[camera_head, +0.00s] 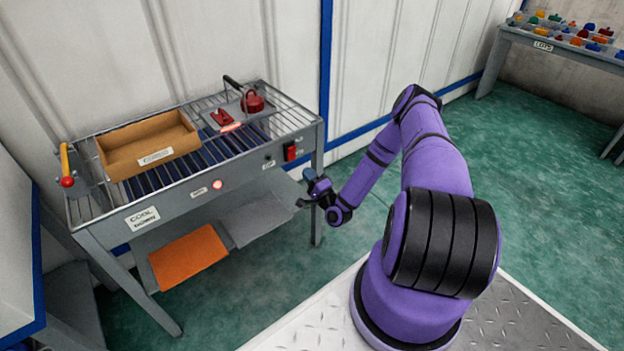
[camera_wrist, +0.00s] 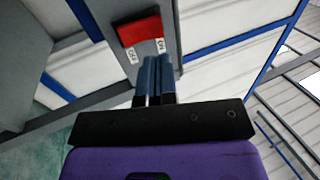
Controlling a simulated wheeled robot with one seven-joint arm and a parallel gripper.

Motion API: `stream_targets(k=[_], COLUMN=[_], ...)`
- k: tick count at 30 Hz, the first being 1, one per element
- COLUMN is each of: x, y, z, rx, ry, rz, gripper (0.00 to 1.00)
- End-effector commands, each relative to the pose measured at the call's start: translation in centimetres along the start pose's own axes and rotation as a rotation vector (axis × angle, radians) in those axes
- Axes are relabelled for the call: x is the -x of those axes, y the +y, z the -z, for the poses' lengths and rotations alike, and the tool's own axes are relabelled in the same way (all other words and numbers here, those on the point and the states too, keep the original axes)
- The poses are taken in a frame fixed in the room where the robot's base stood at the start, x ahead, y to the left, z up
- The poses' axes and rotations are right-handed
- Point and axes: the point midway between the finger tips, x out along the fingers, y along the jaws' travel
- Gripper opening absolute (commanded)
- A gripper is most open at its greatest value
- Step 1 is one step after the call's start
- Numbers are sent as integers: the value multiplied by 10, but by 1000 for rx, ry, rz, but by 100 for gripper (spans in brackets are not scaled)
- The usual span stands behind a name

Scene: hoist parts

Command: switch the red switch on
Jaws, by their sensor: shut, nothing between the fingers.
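The red switch (camera_head: 291,152) is on the right end of the grey conveyor bench's front face. In the wrist view the red switch (camera_wrist: 139,31) is close, just beyond the fingertips, with small labels that look like OFF and ON beside it. Which way its rocker is pressed I cannot tell. My gripper (camera_head: 306,188) is in front of and a little below the switch in the head view. In the wrist view my gripper (camera_wrist: 153,62) has its two blue fingers together, empty, pointing at the switch's label side. Any contact is not clear.
The bench (camera_head: 170,197) carries a brown open tray (camera_head: 150,148), a yellow lever with a red knob (camera_head: 66,172) and a red kettle-like part (camera_head: 252,102). An orange sheet (camera_head: 187,256) lies on the lower shelf. Green floor is clear.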

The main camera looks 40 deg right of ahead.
Motion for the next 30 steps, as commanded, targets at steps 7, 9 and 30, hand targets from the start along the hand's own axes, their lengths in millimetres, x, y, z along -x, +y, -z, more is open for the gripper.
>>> stream_targets(k=[7,9,30], x=[-48,-59,-92], y=[0,0,0], z=[0,0,0], rx=[2,1,1], ry=[-2,-1,0], rz=[2,1,0], gripper=[0,0,0])
